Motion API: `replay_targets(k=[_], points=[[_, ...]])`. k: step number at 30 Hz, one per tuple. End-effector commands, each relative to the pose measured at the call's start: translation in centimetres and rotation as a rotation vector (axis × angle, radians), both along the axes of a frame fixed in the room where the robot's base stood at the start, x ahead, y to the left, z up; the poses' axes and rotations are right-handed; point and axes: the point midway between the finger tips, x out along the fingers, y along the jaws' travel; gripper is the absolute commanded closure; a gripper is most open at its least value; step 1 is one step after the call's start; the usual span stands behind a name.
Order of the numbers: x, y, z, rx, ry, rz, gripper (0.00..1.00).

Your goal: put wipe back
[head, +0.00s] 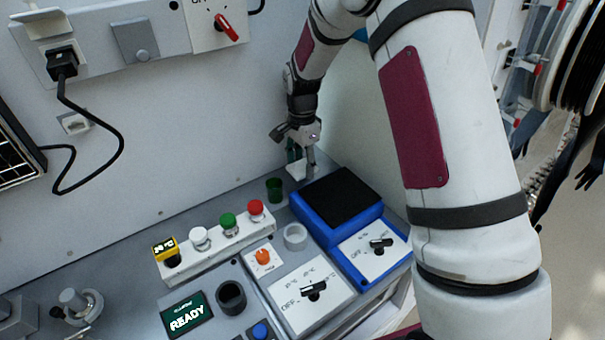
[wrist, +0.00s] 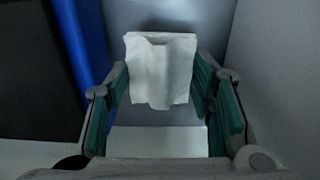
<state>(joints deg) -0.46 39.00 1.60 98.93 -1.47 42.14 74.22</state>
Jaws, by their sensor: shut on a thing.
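My gripper (head: 301,157) is low over the bench's back corner, behind the blue device, in the head view. In the wrist view its green-padded fingers (wrist: 160,92) stand on either side of a white wipe (wrist: 161,72). The wipe looks like a creased, limp sheet with an uneven lower edge, and the fingers are shut on it. A flat white piece (wrist: 158,141) shows nearer the palm; I cannot tell whether it belongs to the wipe. In the head view a small white patch (head: 297,171) shows below the fingers, partly hidden by them.
A blue device (head: 372,218) with a black top (head: 341,196) stands close beside my gripper. A green cup (head: 274,189) and a pale ring (head: 295,236) are nearby. The back wall (head: 190,150) and a side wall (wrist: 275,70) hem in the corner. A button strip (head: 215,247) lies left.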

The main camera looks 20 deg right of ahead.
Motion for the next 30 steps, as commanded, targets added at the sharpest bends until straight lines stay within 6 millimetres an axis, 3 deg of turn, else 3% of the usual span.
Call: replay_targets(k=[10, 22, 23, 25, 30], points=[[-0.1, -0.1, -3.7, 0.000, 0.002, -0.001, 0.81], [0.0, 0.0, -4.3, 0.000, 0.000, 0.000, 0.81], [0.0, 0.0, -4.4, 0.000, -0.001, 0.000, 0.49], [0.0, 0.0, -4.3, 0.000, -0.001, 0.000, 0.33], [0.0, 0.0, -4.3, 0.000, 0.000, 0.000, 0.31]])
